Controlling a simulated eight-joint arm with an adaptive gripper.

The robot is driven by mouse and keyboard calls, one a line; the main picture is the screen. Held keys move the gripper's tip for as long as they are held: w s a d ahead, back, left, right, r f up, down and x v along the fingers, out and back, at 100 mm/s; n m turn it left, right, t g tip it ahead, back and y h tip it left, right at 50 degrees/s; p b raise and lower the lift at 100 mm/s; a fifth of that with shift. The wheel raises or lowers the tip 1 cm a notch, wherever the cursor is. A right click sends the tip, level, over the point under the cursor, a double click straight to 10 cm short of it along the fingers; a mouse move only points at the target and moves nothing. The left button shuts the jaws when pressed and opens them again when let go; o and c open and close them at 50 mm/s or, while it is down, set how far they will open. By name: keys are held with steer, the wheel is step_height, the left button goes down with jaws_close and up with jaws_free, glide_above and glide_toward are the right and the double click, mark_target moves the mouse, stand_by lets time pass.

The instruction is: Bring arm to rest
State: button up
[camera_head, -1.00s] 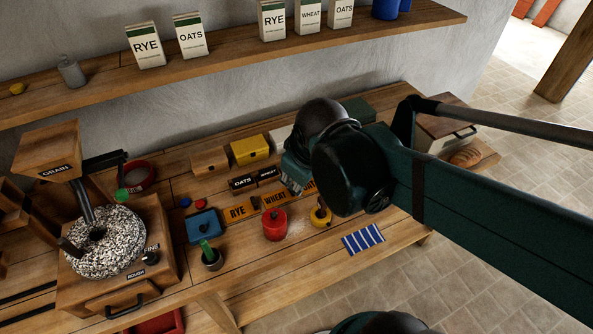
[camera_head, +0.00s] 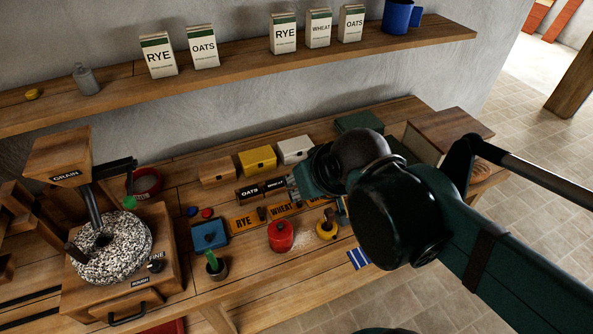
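My dark green arm reaches in from the right over the workbench (camera_head: 250,285). Its large black joint covers the right part of the bench. My gripper (camera_head: 294,188) shows only in small part, at the left end of the arm near the OATS and WHEAT labelled blocks (camera_head: 249,194). Its fingers are mostly hidden, so I cannot tell whether they are open or shut, or whether they hold anything.
A grain mill (camera_head: 110,245) stands at the left. A striped cloth (camera_head: 359,259) lies partly behind my arm. The shelf (camera_head: 240,57) above holds labelled cartons (camera_head: 283,34).

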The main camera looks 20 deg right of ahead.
steer(key=shift+f+b, duration=1.65)
steer(key=shift+f, duration=0.05)
